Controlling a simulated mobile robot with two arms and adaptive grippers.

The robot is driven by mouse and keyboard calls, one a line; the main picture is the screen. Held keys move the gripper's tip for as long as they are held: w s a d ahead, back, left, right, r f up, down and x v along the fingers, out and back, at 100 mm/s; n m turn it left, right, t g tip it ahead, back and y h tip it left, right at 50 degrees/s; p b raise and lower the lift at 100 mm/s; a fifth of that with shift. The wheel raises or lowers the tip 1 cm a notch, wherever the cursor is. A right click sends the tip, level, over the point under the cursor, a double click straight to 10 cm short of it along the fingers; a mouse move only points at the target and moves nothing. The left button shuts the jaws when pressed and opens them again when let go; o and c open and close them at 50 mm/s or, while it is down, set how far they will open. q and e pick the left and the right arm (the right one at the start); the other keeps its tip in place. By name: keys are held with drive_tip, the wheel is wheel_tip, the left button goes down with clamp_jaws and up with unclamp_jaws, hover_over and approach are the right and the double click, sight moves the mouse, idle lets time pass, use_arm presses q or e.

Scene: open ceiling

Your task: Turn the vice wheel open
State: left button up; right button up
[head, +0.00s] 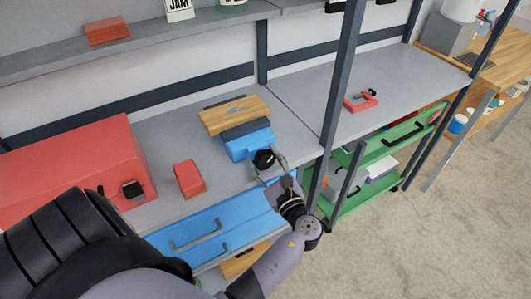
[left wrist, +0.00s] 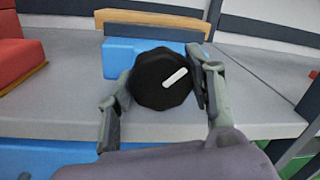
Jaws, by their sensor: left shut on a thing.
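The vice is a blue block (head: 247,144) on the grey bench, with a wooden board (head: 235,114) lying across its back part. Its black wheel (head: 264,160) faces me at the front of the block. In the left wrist view the wheel (left wrist: 161,79) is dark and many-sided, with a white bar mark tilted up to the right. My left gripper (head: 270,170) has its fingers on either side of the wheel and is shut on it. The left wrist view shows the gripper (left wrist: 160,92) with one finger at each side of the wheel. My right gripper is not in view.
A red toolbox (head: 70,155) and a small red block (head: 189,179) stand on the bench to the left. Blue drawers (head: 215,225) are below the bench edge. A dark upright post (head: 343,80) stands right of the vice.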

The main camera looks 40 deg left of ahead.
use_arm(q)
drive_tip(key=shift+r, duration=0.1)
idle(0.3)
drive_tip(key=o, duration=0.8)
drive_tip(key=shift+o, duration=0.3)
